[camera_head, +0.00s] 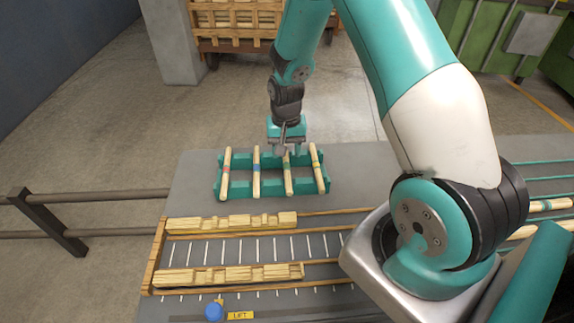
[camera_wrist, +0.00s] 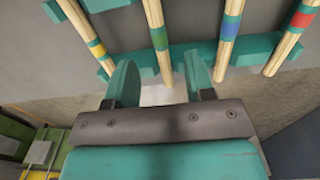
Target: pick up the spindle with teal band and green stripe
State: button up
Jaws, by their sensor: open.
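In a teal rack (camera_head: 272,187) lie several pale wooden spindles, each with a coloured band. The spindle with a green-teal band (camera_head: 289,179) is second from the right there; it also shows in the wrist view (camera_wrist: 156,22). My gripper (camera_head: 287,152) is open and empty above the far part of this spindle. In the wrist view its two fingers (camera_wrist: 160,78) stand apart, on either side of that spindle's line. A further spindle with a teal-looking band (camera_head: 548,205) lies at the right edge, partly cut off.
Neighbouring rack spindles have red (camera_head: 225,172), blue (camera_head: 256,170) and yellow (camera_wrist: 97,48) bands. A blue button (camera_head: 214,312) is at the front. A crate cart (camera_head: 236,30) stands behind.

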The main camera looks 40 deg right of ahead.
aim_at(287, 166)
jog(key=shift+f+p, duration=1.05)
jog(key=shift+f, duration=1.75)
grip_shut()
